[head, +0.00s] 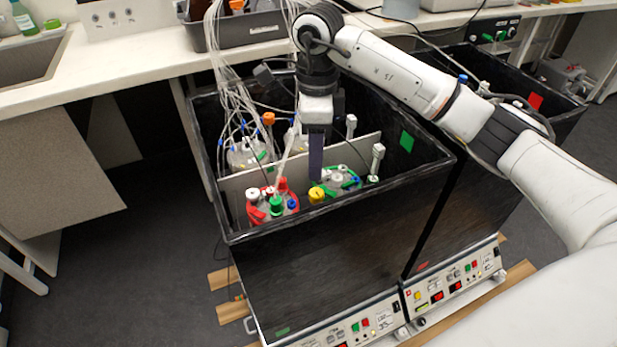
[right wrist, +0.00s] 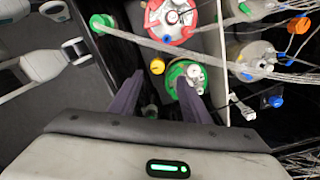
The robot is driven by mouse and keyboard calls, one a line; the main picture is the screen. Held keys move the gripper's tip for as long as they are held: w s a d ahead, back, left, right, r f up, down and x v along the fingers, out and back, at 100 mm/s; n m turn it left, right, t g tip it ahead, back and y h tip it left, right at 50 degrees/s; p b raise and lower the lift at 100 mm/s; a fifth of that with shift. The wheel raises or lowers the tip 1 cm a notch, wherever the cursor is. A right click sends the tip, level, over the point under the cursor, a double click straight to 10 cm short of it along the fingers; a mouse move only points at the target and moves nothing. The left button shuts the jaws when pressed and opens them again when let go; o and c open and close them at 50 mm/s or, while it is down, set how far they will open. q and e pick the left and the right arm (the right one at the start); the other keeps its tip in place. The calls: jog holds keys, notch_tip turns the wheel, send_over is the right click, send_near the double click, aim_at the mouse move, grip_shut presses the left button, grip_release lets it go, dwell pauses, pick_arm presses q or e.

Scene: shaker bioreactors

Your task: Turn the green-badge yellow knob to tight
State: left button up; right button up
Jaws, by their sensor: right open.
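The green-ringed vessel lid (head: 338,182) sits in the front right part of the black open-topped tank. The yellow knob (head: 316,194) is at its left edge, near the red-ringed lid (head: 262,212). My right gripper (head: 316,176) points down into the tank with its fingertips just above and behind the yellow knob. In the right wrist view the gripper (right wrist: 159,76) is open, with its two purple fingers apart. The yellow knob (right wrist: 157,66) shows near the gap between the tips, and the green-ringed lid (right wrist: 187,78) lies partly behind the right finger. Nothing is held.
The black tank wall (head: 330,240) stands in front of the lids. A pale divider (head: 235,184) separates the rear vessels, where thin tubes hang. A grey tray (head: 240,30) is on the bench behind. A second black tank (head: 480,75) adjoins on the right.

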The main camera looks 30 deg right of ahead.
aim_at(316, 192)
jog(key=f, duration=0.9)
jog(key=shift+s+f, duration=0.1)
jog(key=shift+s, duration=0.15)
jog(key=c, duration=1)
